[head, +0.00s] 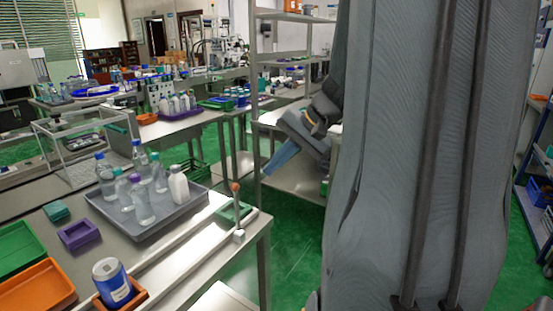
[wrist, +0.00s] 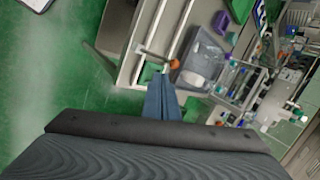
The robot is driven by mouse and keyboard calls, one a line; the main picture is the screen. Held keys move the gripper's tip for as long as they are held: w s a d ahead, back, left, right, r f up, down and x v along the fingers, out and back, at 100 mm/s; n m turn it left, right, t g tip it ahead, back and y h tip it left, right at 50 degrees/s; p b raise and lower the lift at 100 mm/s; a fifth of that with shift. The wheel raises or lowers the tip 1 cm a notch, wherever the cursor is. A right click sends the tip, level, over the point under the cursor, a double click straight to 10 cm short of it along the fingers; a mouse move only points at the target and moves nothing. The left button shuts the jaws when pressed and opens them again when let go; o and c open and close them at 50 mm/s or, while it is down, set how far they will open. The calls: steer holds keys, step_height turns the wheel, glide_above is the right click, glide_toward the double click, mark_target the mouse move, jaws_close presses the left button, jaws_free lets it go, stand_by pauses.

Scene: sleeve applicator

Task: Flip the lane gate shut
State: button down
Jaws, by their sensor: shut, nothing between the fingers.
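The lane gate (head: 237,212) is a thin grey lever with an orange tip, standing upright at the right end of the steel table (head: 200,272). The pale lane rails (head: 190,240) run along the table's front side to its foot. In the wrist view the gate (wrist: 155,57) shows as a grey bar with its orange end near my fingertips. My gripper (head: 268,170) has blue fingers pressed together with nothing between them. In the head view it hangs right of the gate and apart from it. It also shows in the wrist view (wrist: 161,77); contact there cannot be told.
A grey tray (head: 185,222) with several bottles stands left of the gate. A blue-labelled can (head: 112,282) sits in an orange holder near the front. A shelf rack (head: 257,110) stands behind my gripper. Green floor (head: 300,245) right of the table is clear.

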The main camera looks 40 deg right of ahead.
steer(key=w+a+f+p, duration=0.2)
steer(key=w+a+f, duration=0.2)
steer(key=w+f, duration=0.1)
steer(key=shift+w+a+f, duration=0.25)
steer(key=shift+w+f, duration=0.1)
steer(key=shift+w, duration=0.1)
